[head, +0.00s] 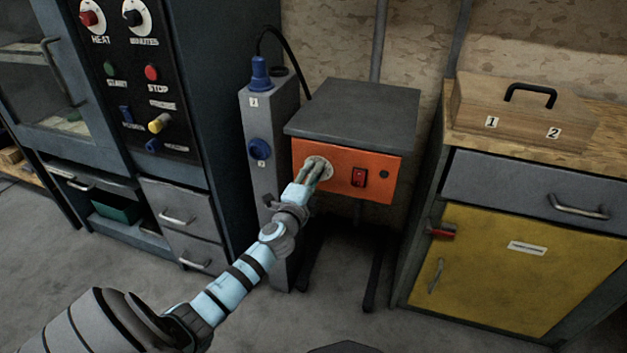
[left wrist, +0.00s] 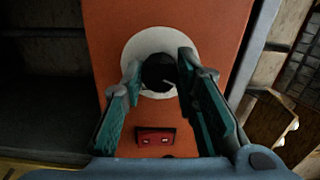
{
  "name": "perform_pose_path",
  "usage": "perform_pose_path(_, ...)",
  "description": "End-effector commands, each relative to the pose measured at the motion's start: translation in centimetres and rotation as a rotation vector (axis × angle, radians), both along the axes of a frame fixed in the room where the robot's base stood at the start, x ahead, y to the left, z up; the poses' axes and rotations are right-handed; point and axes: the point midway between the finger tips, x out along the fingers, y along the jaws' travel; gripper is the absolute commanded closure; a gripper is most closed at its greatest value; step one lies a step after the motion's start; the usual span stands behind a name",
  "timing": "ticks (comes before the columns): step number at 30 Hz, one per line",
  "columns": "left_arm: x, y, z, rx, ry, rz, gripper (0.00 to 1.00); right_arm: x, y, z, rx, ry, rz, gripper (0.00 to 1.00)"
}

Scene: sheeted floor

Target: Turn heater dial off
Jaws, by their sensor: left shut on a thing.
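The heater (head: 345,159) is a box with a grey top and an orange front panel, standing on dark legs. Its dial shows in the left wrist view as a dark round knob (left wrist: 160,73) on a white disc (left wrist: 147,43) on the orange panel. My left gripper (head: 309,171) reaches the dial in the head view and mostly covers it there. In the left wrist view its teal fingers (left wrist: 160,75) are on both sides of the knob, shut on it. A red switch (head: 359,178) sits right of the dial. My right gripper is not in view.
A grey post with blue knobs (head: 260,150) stands close left of the heater. A dark oven cabinet (head: 152,85) with knobs and drawers is farther left. A yellow-door cabinet (head: 480,262) with a wooden box (head: 520,108) on top stands right. Floor in front is clear.

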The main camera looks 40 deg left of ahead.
Motion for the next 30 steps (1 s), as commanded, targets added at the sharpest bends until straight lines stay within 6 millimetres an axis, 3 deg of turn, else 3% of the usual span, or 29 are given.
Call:
perform_pose_path(15, 0.0, 0.0, -0.3, -0.323, -0.112, 0.000, 1.00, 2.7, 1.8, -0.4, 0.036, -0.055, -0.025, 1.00)
perform_pose_path(30, 0.0, 0.0, -0.2, -0.376, -0.130, 0.001, 1.00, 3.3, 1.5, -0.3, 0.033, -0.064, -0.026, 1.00)
